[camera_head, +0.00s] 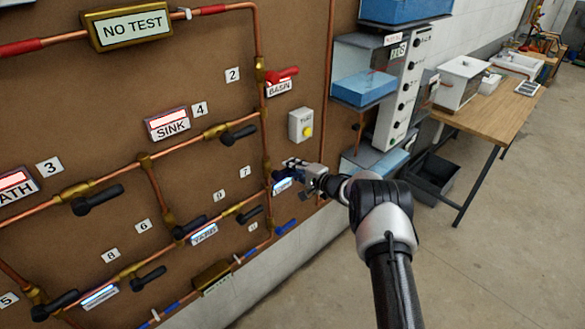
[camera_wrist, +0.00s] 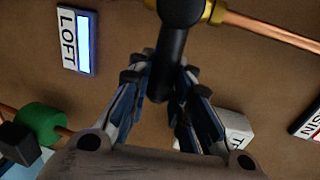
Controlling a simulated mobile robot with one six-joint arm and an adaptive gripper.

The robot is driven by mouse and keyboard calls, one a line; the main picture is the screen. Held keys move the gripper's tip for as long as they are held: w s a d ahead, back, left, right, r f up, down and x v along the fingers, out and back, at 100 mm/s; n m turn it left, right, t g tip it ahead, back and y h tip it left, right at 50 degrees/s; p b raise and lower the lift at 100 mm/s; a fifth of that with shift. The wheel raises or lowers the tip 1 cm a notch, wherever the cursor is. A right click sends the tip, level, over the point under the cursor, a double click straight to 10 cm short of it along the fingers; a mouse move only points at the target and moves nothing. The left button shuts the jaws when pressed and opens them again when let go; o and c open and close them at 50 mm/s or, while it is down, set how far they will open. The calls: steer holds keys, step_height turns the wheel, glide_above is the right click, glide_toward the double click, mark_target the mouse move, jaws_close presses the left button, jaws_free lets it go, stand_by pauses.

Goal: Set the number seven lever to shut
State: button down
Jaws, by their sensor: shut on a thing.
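The number seven tag (camera_head: 246,171) is on the brown board, left of a vertical copper pipe. A brass valve (camera_head: 267,170) sits on that pipe beside the tag. My gripper (camera_head: 293,164) is at the board just right of this valve and hides its lever in the head view. In the wrist view, a black lever (camera_wrist: 163,82) reaches down from a brass valve (camera_wrist: 214,10) and lies between the fingers of my gripper (camera_wrist: 162,88), which is shut on it. The lever stands roughly crosswise to the copper pipe. A LOFT plaque (camera_wrist: 77,40) with a blue window is nearby.
A grey box with a yellow button (camera_head: 301,125) is just above my gripper. A shelf unit (camera_head: 397,90) stands to the right.

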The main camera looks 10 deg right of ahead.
steer(key=c, duration=1.8)
jaws_free()
steer(key=shift+s+f, duration=0.1)
steer(key=shift+f, duration=0.1)
steer(key=o, duration=0.4)
steer(key=shift+r, duration=0.15)
steer(key=shift+c, duration=0.2)
steer(key=shift+d, duration=0.1)
steer(key=v, duration=1.2)
